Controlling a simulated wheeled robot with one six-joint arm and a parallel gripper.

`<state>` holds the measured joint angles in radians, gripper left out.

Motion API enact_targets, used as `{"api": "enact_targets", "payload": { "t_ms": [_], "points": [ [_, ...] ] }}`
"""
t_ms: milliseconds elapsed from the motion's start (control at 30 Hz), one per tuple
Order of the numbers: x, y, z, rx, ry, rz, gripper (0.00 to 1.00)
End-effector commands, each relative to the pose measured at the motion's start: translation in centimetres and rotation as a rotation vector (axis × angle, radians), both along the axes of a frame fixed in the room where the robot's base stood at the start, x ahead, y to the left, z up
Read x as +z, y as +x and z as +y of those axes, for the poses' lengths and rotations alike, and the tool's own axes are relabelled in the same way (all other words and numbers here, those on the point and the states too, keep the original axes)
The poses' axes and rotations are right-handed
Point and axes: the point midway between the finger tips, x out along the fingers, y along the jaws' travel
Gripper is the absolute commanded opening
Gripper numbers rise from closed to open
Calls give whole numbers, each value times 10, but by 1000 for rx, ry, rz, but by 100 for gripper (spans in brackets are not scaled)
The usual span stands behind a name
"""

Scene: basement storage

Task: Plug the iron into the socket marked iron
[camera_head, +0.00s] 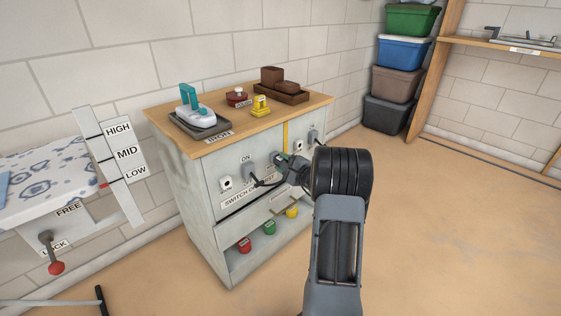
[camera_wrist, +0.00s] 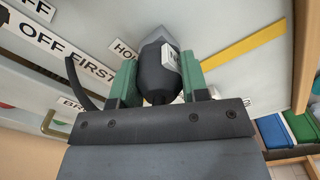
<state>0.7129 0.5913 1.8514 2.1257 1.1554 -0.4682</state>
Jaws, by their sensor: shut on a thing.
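The iron (camera_head: 196,108), white with a teal handle, stands on a dark tray (camera_head: 216,127) on the cabinet top. My gripper (camera_head: 284,162) is at the cabinet's front panel. In the wrist view its green fingers (camera_wrist: 157,82) are shut on a dark plug (camera_wrist: 153,70) with a small white tag. The plug points at the panel, where a grey shape lies at its tip; I cannot tell whether it is seated. A dark cord shows left of my gripper. Labels beside the plug are partly hidden, and I cannot read a socket marked iron.
The cabinet (camera_head: 206,195) has a switch marked ON, outlets and coloured knobs on a lower shelf. A red pot (camera_head: 237,97), a yellow item (camera_head: 261,106) and brown boxes (camera_head: 282,90) stand on top. An ironing board (camera_head: 55,190) is left, stacked bins (camera_head: 398,75) right. Floor at right is clear.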

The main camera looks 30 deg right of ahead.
Motion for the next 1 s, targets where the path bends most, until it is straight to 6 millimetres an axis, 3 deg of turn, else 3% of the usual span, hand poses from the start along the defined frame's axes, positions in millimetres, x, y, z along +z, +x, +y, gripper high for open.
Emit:
{"api": "enact_targets", "payload": {
  "t_ms": [467,1000],
  "points": [
    [0,-7,-2,-1,0,-1,13],
    [0,-29,-6,-1,-1,-1,13]
  ]
}}
